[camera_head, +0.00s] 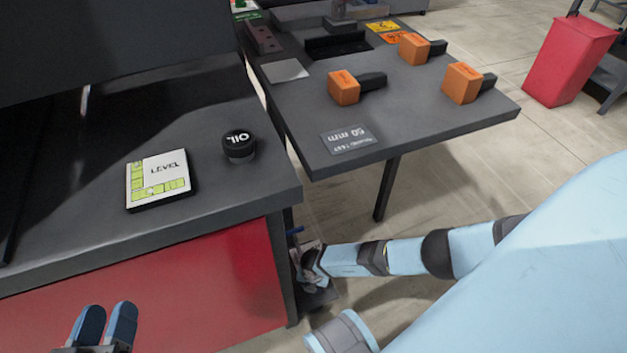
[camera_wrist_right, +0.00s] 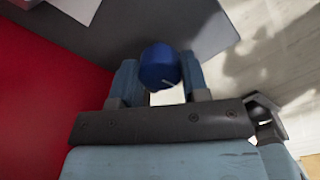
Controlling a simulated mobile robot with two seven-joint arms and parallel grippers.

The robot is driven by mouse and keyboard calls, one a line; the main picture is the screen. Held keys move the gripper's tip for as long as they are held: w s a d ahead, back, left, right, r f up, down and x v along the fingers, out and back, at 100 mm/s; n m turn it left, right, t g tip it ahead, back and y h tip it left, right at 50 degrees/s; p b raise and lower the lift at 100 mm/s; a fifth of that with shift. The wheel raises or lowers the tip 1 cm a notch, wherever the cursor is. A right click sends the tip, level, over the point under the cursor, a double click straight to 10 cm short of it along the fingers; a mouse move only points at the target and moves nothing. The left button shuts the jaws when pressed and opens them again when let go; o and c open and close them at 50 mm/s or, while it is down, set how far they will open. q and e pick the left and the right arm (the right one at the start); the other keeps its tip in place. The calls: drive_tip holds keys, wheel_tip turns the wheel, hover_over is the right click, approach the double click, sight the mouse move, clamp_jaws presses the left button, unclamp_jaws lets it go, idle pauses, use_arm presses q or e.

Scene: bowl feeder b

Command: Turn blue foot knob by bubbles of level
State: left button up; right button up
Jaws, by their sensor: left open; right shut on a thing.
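The blue foot knob (camera_wrist_right: 159,67) shows in the right wrist view between the two fingers of my right gripper (camera_wrist_right: 160,78), which is shut on it. A light line marks the knob's face. In the head view my right gripper (camera_head: 298,250) is low beside the front right corner of the machine, and the knob is mostly hidden. The level (camera_head: 158,181) is a flat white block with yellow-green vials on the machine top; I cannot make out the bubbles' exact positions. My left gripper (camera_head: 104,325) is open and empty at the lower left, in front of the red panel.
A black OIL cap (camera_head: 239,146) stands right of the level. The machine's red front panel (camera_head: 150,290) is close to both grippers. A side table (camera_head: 440,110) holds several orange-ended blocks and a 50 mm plate (camera_head: 348,138). A red bin (camera_head: 570,60) stands farther back.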

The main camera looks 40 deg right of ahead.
drive_tip(key=n, duration=0.4)
drive_tip(key=shift+p, duration=0.4)
use_arm(q)
drive_tip(key=shift+r+t, duration=0.3)
drive_tip(key=shift+r, duration=0.55)
use_arm(e)
drive_tip(key=shift+n, duration=0.3)
use_arm(q)
drive_tip(key=shift+f, duration=0.1)
use_arm(e)
drive_tip(key=o, duration=0.9)
